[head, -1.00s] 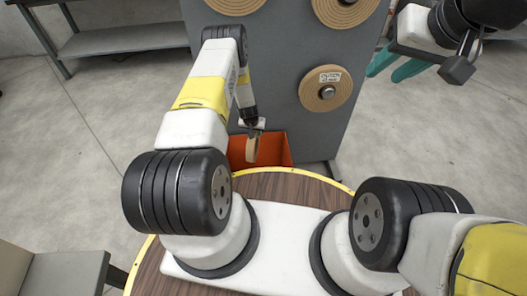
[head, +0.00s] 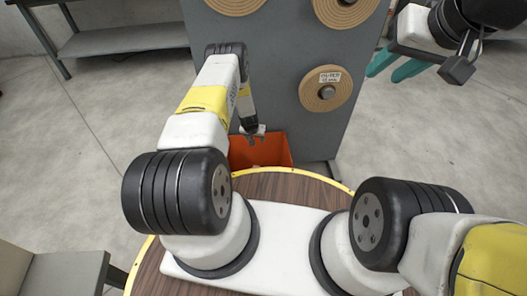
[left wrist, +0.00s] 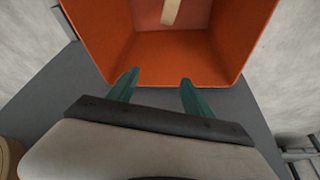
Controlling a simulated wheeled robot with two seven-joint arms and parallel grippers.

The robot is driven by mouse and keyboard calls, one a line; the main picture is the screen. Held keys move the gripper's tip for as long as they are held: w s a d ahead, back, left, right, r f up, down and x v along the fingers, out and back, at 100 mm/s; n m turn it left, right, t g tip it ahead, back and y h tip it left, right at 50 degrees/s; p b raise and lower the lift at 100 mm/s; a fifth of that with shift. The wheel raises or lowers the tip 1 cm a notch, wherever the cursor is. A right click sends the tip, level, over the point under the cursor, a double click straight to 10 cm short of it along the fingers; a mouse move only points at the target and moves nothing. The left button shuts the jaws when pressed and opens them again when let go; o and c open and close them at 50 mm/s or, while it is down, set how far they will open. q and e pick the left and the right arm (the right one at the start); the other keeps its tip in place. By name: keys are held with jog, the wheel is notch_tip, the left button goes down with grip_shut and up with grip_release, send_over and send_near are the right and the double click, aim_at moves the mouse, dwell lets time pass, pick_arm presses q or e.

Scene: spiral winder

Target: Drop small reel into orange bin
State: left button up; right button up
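The orange bin (head: 268,152) stands on the floor at the foot of the grey panel, just past the wooden round top. In the left wrist view, the small reel (left wrist: 171,12) shows as a tan strip inside the orange bin (left wrist: 170,58), cut off by the top edge of the picture. My left gripper (left wrist: 155,82) is open, its two teal fingers apart with nothing between them, over the rim of the bin. My right gripper (head: 388,68) is at the upper right of the head view, its teal fingers parted and empty.
The grey panel (head: 285,50) carries several tan reels on pegs, one with a white label (head: 326,92). A grey shelf unit (head: 120,38) stands at the upper left.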

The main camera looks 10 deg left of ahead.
pick_arm(q)
jog(key=v, duration=0.7)
jog(key=shift+r, duration=0.4)
jog(key=shift+s, duration=0.15)
